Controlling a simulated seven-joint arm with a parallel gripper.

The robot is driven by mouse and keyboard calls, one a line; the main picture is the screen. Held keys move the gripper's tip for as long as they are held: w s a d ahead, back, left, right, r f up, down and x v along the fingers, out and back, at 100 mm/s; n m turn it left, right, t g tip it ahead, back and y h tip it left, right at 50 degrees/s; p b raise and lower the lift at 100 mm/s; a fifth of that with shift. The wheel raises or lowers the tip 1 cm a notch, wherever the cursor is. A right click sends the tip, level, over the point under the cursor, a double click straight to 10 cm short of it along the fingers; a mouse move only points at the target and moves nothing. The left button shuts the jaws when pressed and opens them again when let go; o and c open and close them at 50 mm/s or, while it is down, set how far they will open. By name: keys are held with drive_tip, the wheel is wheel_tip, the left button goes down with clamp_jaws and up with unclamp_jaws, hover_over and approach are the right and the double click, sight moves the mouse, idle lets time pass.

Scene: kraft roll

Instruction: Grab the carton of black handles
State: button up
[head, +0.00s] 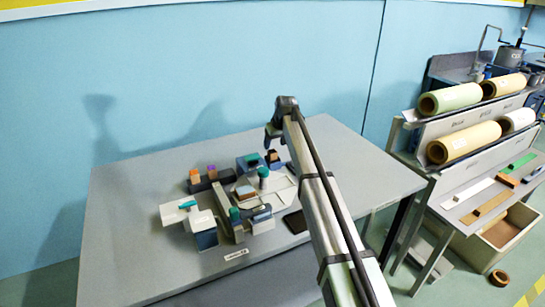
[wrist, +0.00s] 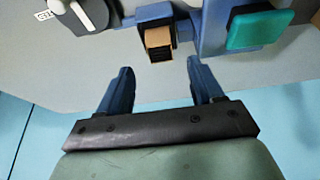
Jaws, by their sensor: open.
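A small open-looking box with a tan top or flap and dark sides (wrist: 158,40) is in the wrist view, ahead of the gap between my fingers. It may be the carton of black handles, but I cannot make out handles. It also shows in the head view as a small brown and dark block (head: 273,156) at the back of the cluster on the table. My gripper (wrist: 159,68) is open and empty, its two blue fingers apart and not touching the box. In the head view my gripper (head: 270,138) hangs above and beside the block.
A teal block on a blue fixture (wrist: 258,30) stands right of the box in the wrist view. A grey round fixture (wrist: 85,14) is at upper left. The table (head: 130,235) is bare around the cluster. A rack with paper rolls (head: 465,142) stands at right.

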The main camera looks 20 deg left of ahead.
sight(273, 151)
drive_tip(key=shift+x, duration=2.65)
drive_tip(key=shift+s, duration=0.15)
drive_tip(key=c, duration=1.1)
drive_tip(key=shift+r, duration=0.1)
